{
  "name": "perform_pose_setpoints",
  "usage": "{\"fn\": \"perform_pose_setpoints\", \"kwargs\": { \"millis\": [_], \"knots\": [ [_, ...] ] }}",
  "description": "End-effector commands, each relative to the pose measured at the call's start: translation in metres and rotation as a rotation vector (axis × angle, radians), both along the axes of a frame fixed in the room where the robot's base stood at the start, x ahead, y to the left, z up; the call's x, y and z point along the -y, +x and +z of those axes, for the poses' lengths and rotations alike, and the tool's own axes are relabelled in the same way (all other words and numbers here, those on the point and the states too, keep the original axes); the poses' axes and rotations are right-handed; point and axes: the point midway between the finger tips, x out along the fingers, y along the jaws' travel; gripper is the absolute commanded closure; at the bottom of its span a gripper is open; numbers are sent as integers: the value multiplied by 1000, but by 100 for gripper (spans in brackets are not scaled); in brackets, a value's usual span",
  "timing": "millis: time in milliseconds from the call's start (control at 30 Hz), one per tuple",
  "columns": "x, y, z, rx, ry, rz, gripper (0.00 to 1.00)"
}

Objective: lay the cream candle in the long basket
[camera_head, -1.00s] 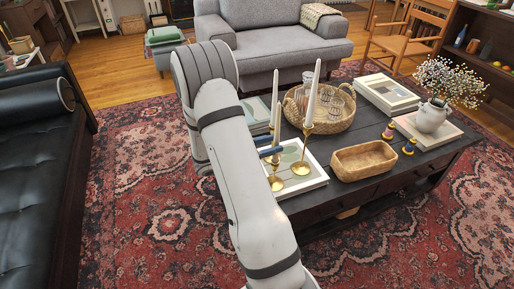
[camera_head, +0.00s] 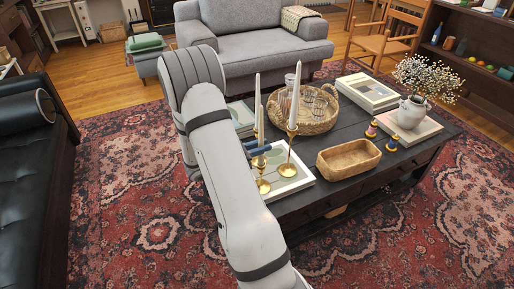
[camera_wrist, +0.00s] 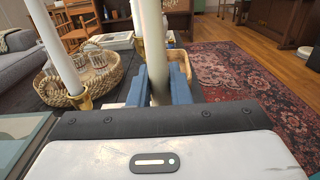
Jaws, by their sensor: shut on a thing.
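The cream candle (camera_head: 257,100) stands upright at the near left of the table, above a brass holder (camera_head: 262,186). My gripper (camera_head: 258,148) is shut on its lower part; the blue fingers flank the candle (camera_wrist: 152,30) in the wrist view. The fingers and arm hide the candle's foot, so I cannot tell whether it is still seated in the holder. The long basket (camera_head: 348,170), oblong and tan, sits to the right on the dark table and looks empty. In the wrist view the basket (camera_wrist: 182,57) is partly hidden behind the candle and fingers.
A round wicker tray (camera_head: 318,126) with glassware is behind.

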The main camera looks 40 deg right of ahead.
Motion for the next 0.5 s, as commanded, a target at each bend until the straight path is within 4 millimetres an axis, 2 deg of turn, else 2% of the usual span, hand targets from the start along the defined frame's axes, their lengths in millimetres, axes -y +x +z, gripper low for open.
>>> {"fn": "perform_pose_setpoints", "kwargs": {
  "millis": [100, 500],
  "knots": [
    [0, 0, 0, 0, 0, 0, 100],
    [0, 0, 6, 0, 0, 0, 100]
  ]
}}
